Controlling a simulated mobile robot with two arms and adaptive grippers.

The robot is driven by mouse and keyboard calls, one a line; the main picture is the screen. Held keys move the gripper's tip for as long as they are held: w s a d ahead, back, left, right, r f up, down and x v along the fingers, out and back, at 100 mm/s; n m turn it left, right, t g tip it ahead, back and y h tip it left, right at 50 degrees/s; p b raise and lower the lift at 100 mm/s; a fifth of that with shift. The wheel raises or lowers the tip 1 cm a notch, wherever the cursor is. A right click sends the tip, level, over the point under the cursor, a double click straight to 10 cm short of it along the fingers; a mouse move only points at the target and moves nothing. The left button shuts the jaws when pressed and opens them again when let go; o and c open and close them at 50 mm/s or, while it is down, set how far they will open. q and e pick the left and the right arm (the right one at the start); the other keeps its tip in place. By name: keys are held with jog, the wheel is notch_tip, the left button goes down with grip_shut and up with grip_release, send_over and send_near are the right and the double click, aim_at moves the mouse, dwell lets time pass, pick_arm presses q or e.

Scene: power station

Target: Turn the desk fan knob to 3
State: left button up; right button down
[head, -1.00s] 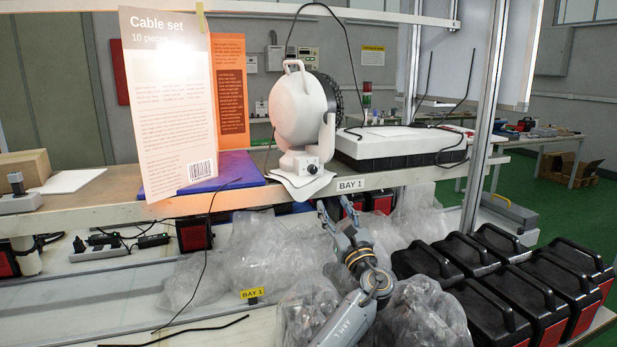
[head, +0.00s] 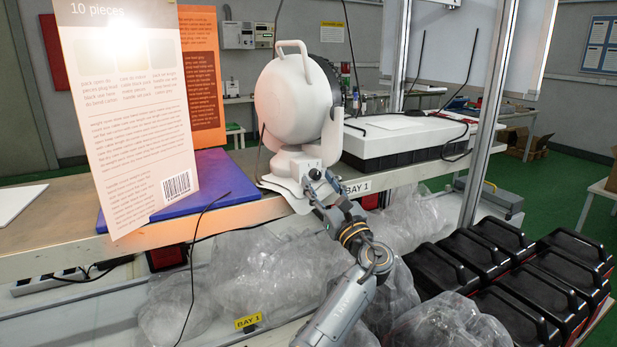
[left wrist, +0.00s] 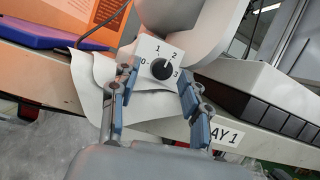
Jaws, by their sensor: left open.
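The white desk fan (head: 293,100) stands on the shelf, its rounded back toward me and a handle on top. Its base carries a dark round knob (left wrist: 161,69) on a white face marked 0, 1, 2 and 3. A small light mark on the knob seems to point up and right, near the 2. My left gripper (head: 318,186) is at the fan base in the head view, partly covering the knob area. In the left wrist view its open fingers (left wrist: 157,80) stand on either side of the knob, with no clear contact. My right gripper is not in view.
A tall cable set card (head: 128,120) and a blue folder (head: 212,183) are left of the fan. A white-topped black case (head: 405,138) is right of it. Clear plastic bags (head: 240,285) and several black cases (head: 505,285) lie below the shelf edge.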

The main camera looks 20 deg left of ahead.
pick_arm(q)
jog(key=shift+r, duration=0.15)
jog(key=shift+d, duration=0.1)
jog(key=shift+c, duration=1.2)
grip_shut()
jog(key=shift+r+m+p, duration=0.2)
jog(key=shift+m+p, duration=0.1)
jog(key=shift+p, duration=0.25)
jog(key=m+h+p, duration=0.1)
jog(key=m+p, duration=0.1)
jog(key=p, duration=0.1)
jog(key=m+t+h+p, duration=0.1)
jog(key=m+p, duration=0.2)
jog(key=p, duration=0.1)
jog(key=m+t+h+p, duration=0.1)
jog(key=m+p, duration=0.2)
jog(key=p, duration=0.1)
jog(key=shift+s+a+r+h, duration=0.2)
jog(key=shift+a+r+h, duration=0.05)
jog(key=shift+h, duration=0.05)
jog(key=shift+f+m+t+h+p, duration=0.2)
jog(key=shift+m+t+h+p, duration=0.15)
jog(key=shift+m+p, duration=0.65)
